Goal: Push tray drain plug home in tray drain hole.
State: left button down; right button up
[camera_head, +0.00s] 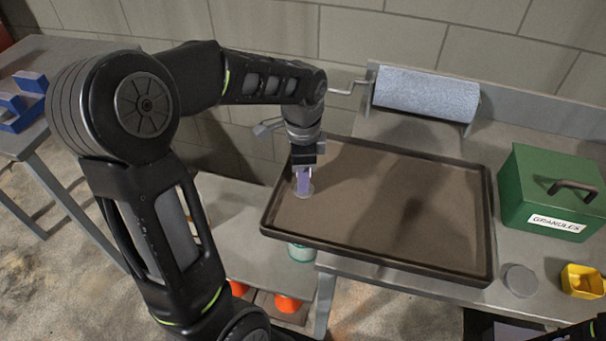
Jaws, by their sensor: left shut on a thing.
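The brown tray (400,200) lies on the grey bench, its left end overhanging the bench edge. My left gripper (303,168) points down over the tray's left end. It is shut on the tray drain plug (304,183), a small purple piece held upright. The plug's lower end is at a pale round ring (303,191) on the tray floor, where the tray drain hole seems to be. The hole itself is hidden by the plug and gripper. I cannot tell how deep the plug sits. My right gripper is not in view.
A green granules box (548,193) stands right of the tray. A grey round lid (521,280) and a yellow container (582,281) are near the front right. A blue paper roll (426,94) is behind. A pale green-topped container (301,252) stands below the overhang.

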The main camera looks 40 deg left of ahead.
pick_arm(q)
jog(key=shift+f+b, duration=0.55)
jog(key=shift+f, duration=0.45)
dwell(0.5)
jog(key=c, duration=1)
grip_release()
jog(key=shift+c, duration=0.2)
jog(key=shift+r, duration=0.2)
notch_tip(320, 180, up, 8)
jog(key=shift+f, duration=0.25)
